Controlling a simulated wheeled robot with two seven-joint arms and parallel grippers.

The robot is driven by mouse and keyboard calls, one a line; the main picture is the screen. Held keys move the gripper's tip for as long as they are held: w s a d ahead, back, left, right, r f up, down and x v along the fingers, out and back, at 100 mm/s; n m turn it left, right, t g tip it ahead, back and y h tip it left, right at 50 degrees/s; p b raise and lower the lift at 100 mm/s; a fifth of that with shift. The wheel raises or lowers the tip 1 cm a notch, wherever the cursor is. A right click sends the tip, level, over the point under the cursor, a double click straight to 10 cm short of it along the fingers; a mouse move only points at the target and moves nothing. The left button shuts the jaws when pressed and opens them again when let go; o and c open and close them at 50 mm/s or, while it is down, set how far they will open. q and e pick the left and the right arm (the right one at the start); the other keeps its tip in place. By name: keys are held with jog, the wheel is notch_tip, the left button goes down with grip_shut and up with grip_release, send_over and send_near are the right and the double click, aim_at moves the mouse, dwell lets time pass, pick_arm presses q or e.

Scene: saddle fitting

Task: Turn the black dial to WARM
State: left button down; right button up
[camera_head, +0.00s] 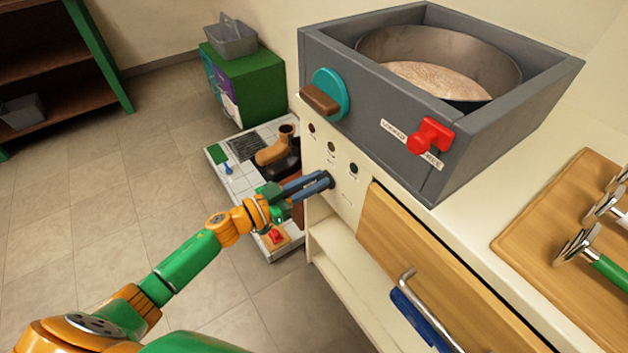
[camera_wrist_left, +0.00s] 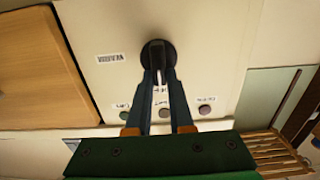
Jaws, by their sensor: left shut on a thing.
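The black dial (camera_head: 329,178) is on the cream front panel of the counter, below the grey box. My left gripper (camera_head: 321,184) reaches it from the left and is shut on it. In the left wrist view the round black dial (camera_wrist_left: 157,50) sits between the fingertips of my left gripper (camera_wrist_left: 158,68). Small round coloured marks with printed labels lie around the dial, and the fingers partly cover the labels. I cannot read the words surely or tell which mark the dial points to. My right gripper is not in view.
The grey box (camera_head: 385,130) above holds a metal pan (camera_head: 500,62) and carries a teal knob (camera_head: 330,95) and a red knob (camera_head: 430,136). A wooden drawer front (camera_head: 430,270) is right of the dial. A low tiled stand (camera_head: 215,153) holds several items behind my left gripper.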

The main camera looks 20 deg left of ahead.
pick_arm(q)
jog(key=shift+s+d+f+m+b, duration=0.25)
jog(key=shift+m+b, duration=0.25)
jog(key=shift+m, duration=2.5)
jog(key=shift+s+d+f+m+b, duration=0.15)
jog(key=shift+f+m+b, duration=0.3)
jog(key=shift+m, duration=2.55)
jog(key=shift+s+d+f+m+b, duration=0.15)
jog(key=shift+d+f+m+b, duration=0.25)
jog(key=shift+m, duration=2.6)
jog(key=shift+a+r, duration=0.1)
jog(key=shift+r, duration=0.05)
jog(key=c, duration=0.8)
grip_release()
jog(key=shift+s, duration=0.1)
